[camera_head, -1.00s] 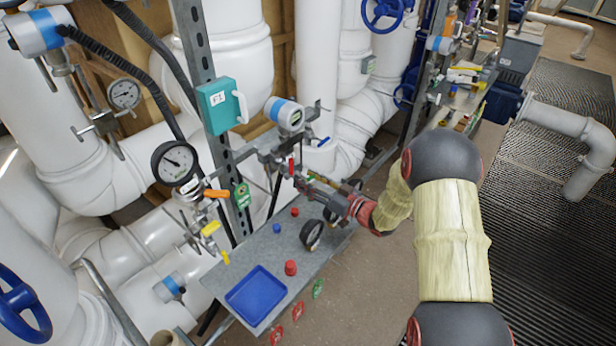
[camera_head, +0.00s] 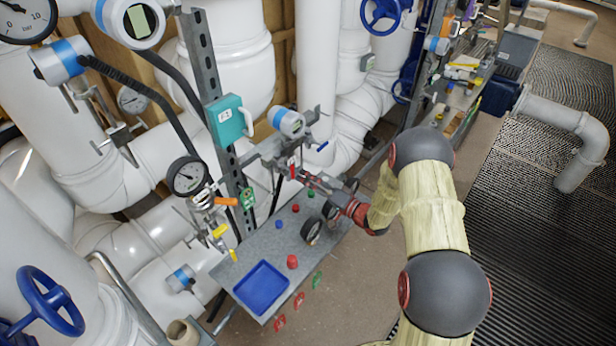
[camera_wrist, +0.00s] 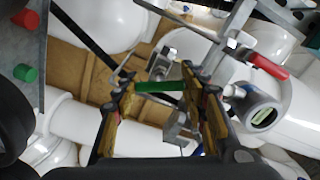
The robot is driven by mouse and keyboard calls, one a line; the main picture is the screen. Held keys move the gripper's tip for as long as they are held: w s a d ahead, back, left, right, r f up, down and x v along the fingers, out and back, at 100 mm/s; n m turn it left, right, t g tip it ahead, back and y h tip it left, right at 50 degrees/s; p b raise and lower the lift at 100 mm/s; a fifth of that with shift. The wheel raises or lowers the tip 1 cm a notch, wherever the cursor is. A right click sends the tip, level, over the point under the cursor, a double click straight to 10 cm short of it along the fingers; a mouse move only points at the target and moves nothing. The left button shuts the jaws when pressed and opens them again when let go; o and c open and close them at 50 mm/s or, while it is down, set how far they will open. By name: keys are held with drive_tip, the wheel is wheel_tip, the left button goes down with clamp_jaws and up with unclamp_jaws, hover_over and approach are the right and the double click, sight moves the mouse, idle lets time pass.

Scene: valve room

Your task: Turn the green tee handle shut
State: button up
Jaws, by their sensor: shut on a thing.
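The green tee handle (camera_wrist: 160,86) shows in the wrist view as a short green bar spanning the space between my two fingers. My gripper (camera_wrist: 159,79) is shut on it, with one finger at each end of the bar. In the head view my gripper (camera_head: 308,179) reaches left over the back of the grey shelf, near the pipework. The tee handle cannot be made out there; my fingers and the fittings crowd that spot. A bright metal fitting (camera_wrist: 178,128) sits just below the bar in the wrist view.
A red-handled lever (camera_wrist: 268,67) and a transmitter with a display (camera_wrist: 263,115) are close on the right in the wrist view. The grey shelf (camera_head: 262,245) carries a blue tray (camera_head: 261,287), coloured caps and black round parts. A steel upright (camera_head: 222,130) stands left of my gripper.

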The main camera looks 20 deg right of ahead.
drive_tip(key=m+p, duration=0.3)
drive_tip(key=m, duration=0.2)
idle(0.7)
drive_tip(key=o, duration=1.2)
drive_tip(key=shift+c, duration=0.2)
drive_tip(key=v, duration=1.2)
drive_tip(key=shift+f, duration=0.1)
